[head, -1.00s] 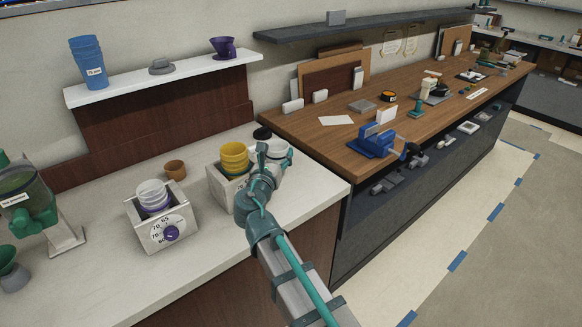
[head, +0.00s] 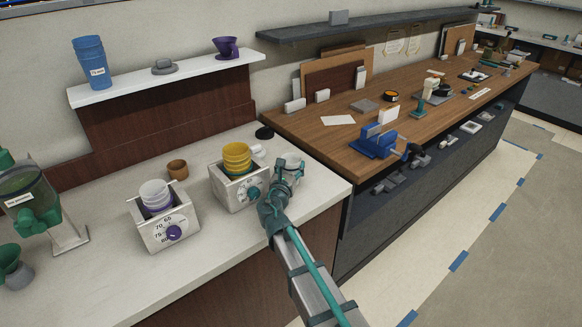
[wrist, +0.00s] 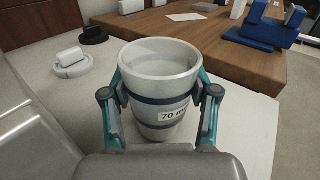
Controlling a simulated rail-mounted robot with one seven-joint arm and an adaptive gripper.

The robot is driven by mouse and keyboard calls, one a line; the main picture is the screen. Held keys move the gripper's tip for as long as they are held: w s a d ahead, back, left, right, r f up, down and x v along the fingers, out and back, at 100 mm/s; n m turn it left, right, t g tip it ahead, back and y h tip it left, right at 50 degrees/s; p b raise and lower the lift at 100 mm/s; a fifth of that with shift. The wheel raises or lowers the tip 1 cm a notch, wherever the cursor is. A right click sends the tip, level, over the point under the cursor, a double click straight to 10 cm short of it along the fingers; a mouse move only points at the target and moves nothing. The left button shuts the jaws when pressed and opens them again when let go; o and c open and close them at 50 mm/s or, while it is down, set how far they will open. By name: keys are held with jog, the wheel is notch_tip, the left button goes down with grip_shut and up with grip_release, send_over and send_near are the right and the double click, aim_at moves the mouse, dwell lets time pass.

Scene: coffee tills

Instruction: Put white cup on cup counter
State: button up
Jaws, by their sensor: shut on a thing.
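The white cup (wrist: 160,85) fills the middle of the wrist view, upright and empty, with dark blue bands and a label starting "70 m". My gripper (wrist: 162,95) is shut on it, one finger on each side. In the head view my gripper (head: 288,166) is over the right end of the pale counter (head: 215,262), and the cup is hard to make out there. The counter surface lies below the cup in the wrist view; whether the cup's base touches it is not clear.
A box with yellow cups (head: 237,155) stands just left of my gripper. Another box holds white cups (head: 154,192). The wooden bench (head: 330,140) adjoins on the right. The counter's front right is clear.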

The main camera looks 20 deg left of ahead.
jog(key=shift+f, duration=0.2)
jog(key=shift+f, duration=0.1)
jog(key=o, duration=1)
jog(key=shift+c, duration=0.2)
jog(key=shift+r, duration=0.2)
jog(key=s, duration=0.4)
jog(key=s+d+b, duration=0.1)
jog(key=s, duration=0.7)
jog(key=shift+d+b, duration=0.25)
jog(key=shift+b, duration=0.1)
